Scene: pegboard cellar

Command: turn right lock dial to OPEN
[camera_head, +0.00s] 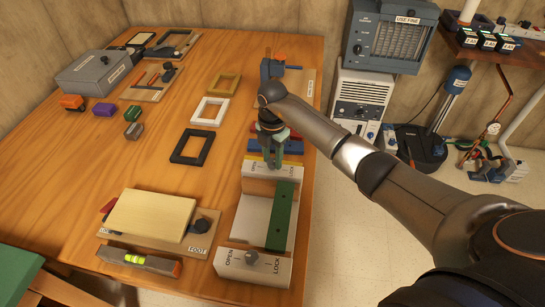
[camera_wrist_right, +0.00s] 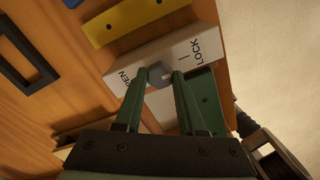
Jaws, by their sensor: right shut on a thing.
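A white fixture (camera_head: 255,215) at the table's front right has a labelled block at each end, and a green bar (camera_head: 282,216) lies lengthwise on it. The far block (camera_wrist_right: 195,48) carries a grey dial (camera_wrist_right: 160,75) between OPEN and LOCK labels. My right gripper (camera_head: 275,160) is over this far block, with its green fingers (camera_wrist_right: 161,84) closed on the dial from both sides. The dial's pointing direction is unclear. The near block carries another grey dial (camera_head: 251,257) between OPEN and LOCK, untouched. My left gripper is not in view.
A yellow strip (camera_wrist_right: 135,18) lies just beyond the far block. A board with a pale yellow panel (camera_head: 150,216) and a level (camera_head: 138,262) are left of the fixture. Picture frames (camera_head: 192,147) lie farther back. The table's right edge is close to the fixture.

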